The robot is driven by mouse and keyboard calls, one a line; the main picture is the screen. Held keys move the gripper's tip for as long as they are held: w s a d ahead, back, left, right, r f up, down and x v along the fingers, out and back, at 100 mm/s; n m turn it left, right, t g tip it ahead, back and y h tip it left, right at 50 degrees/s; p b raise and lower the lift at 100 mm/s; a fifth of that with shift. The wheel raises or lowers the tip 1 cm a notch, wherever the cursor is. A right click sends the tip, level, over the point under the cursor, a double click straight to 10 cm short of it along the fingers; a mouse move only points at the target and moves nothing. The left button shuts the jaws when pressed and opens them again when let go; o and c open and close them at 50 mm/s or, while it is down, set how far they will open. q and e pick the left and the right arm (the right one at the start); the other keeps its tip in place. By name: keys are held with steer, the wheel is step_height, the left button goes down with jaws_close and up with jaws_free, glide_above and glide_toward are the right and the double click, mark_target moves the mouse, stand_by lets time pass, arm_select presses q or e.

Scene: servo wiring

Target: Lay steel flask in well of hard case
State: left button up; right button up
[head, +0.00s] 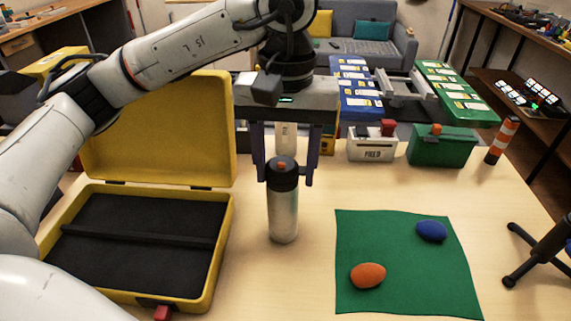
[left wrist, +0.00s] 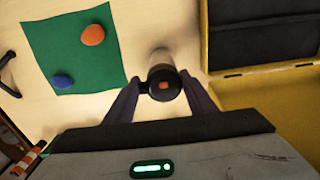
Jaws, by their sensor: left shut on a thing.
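The steel flask (head: 283,215) has a silver body and a black cap with an orange-red mark on top. It is upright over the table, right of the case; I cannot tell whether its base touches the table. My left gripper (head: 284,180) points down and is shut on the flask near its cap. In the left wrist view the flask's cap (left wrist: 164,84) sits between the fingers (left wrist: 163,98). The yellow hard case (head: 226,245) lies open at left, lid up at the back. Its black foam has a long dark well (head: 135,234). My right gripper is not in view.
A green mat (head: 400,285) with an orange stone (head: 368,275) and a blue stone (head: 432,231) lies at right. Behind stand a white box (head: 372,148), a green box (head: 442,150) and a striped post (head: 502,141). Bare table separates flask and mat.

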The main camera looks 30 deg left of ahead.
arm_select(q)
steer(key=o, duration=1.4)
steer(key=shift+r+p, duration=0.25)
steer(key=shift+p, duration=0.15)
step_height(320, 180, up, 12)
steer(key=shift+d+f+p, duration=0.1)
steer(key=shift+f+p, duration=0.05)
steer(key=shift+p, duration=0.85)
